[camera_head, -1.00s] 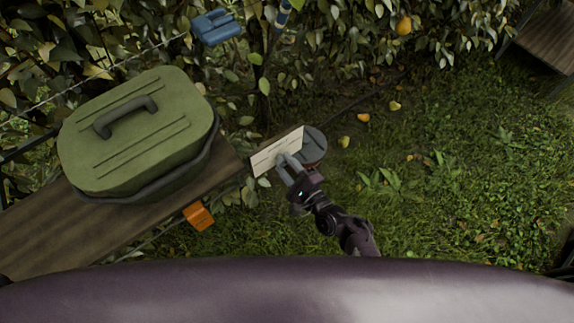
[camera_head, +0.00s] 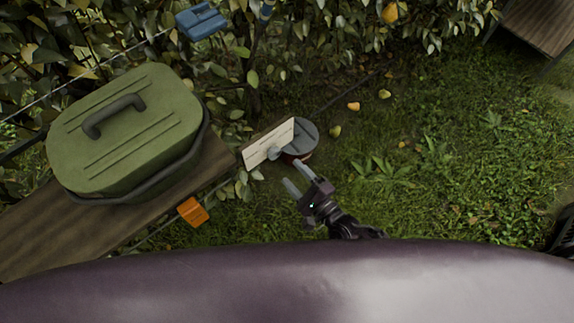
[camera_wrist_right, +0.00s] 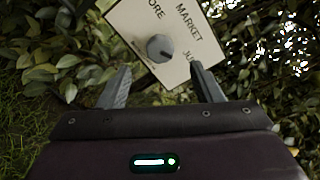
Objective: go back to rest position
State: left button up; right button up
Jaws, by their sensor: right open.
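My right gripper (camera_head: 299,178) is open and empty over the grass in the head view. It is apart from a pale sign panel (camera_head: 268,143) with a grey round knob, which stands just beyond its fingertips. In the right wrist view, my right gripper (camera_wrist_right: 165,88) has its fingers spread, with the sign panel (camera_wrist_right: 178,22) beyond them. Its lettering includes "MARKET", and the grey knob (camera_wrist_right: 160,47) has a dark mark. My left gripper is not in view.
A green lidded box (camera_head: 125,130) sits on a wooden bench (camera_head: 40,232) at left. An orange block (camera_head: 193,211) is by the bench edge. Leafy hedge lines the back; several pears lie on grass. Open grass is at right.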

jog(key=shift+s+d, duration=0.2)
jog(key=shift+s, duration=0.05)
dwell(0.4)
jog(key=s+d+f+n+g+h, duration=0.25)
jog(key=s+f+n, duration=0.2)
jog(key=f, duration=0.55)
jog(key=s+d+f+n+g+h, duration=0.15)
jog(key=s+f+n+g, duration=0.35)
jog(key=f, duration=0.5)
jog(key=s+d+f+n+g+h, duration=0.3)
jog(key=s+d+f+n, duration=0.2)
jog(key=s, duration=0.5)
jog(key=s+d+f+n+g+h, duration=0.3)
jog(key=s+d+f+n, duration=0.2)
jog(key=s+d+f, duration=0.2)
jog(key=s+d, duration=0.2)
jog(key=s, duration=0.2)
jog(key=shift+s+h, duration=0.2)
jog(key=shift+h, duration=0.1)
